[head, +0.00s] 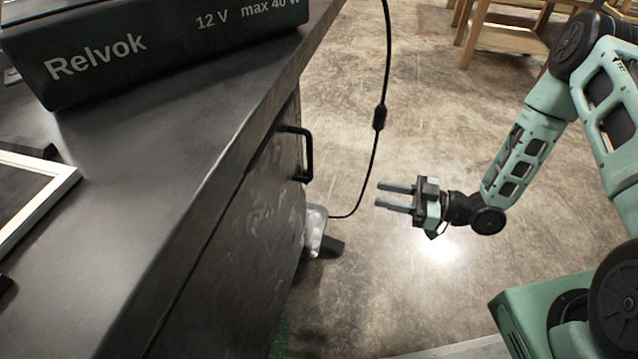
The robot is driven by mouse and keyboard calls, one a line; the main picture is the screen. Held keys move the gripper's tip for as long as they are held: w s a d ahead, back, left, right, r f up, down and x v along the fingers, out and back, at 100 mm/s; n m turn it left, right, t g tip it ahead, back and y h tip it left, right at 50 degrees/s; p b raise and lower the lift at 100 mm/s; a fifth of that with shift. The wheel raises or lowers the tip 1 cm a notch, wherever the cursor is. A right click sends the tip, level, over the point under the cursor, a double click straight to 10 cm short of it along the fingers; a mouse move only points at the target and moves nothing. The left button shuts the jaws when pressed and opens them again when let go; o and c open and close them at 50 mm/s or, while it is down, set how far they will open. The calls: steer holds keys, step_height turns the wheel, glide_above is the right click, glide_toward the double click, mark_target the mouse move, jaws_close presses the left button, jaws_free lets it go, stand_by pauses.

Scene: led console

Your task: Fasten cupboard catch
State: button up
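The cupboard (215,275) is the dark front under the black worktop, seen at a steep angle. A black bar handle (307,155) stands out near the top of its far edge. I cannot make out a separate catch, and whether the door is fully closed is hard to tell. My gripper (380,194) is open and empty, its two fingers apart and pointing left toward the cupboard. It hangs over the floor to the right of the handle and somewhat lower in the picture, touching nothing.
A black box marked Relvok (160,50) sits on the worktop (130,175), with a white frame (45,195) at left. A black cable (371,150) with an inline switch hangs between my gripper and the cupboard. Wooden stools (505,40) stand far back. Open concrete floor lies around my gripper.

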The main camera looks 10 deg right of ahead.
steer(key=b+x, duration=0.5)
steer(key=x, duration=1.1)
steer(key=shift+b, duration=0.35)
steer(key=shift+c, duration=0.3)
jaws_close()
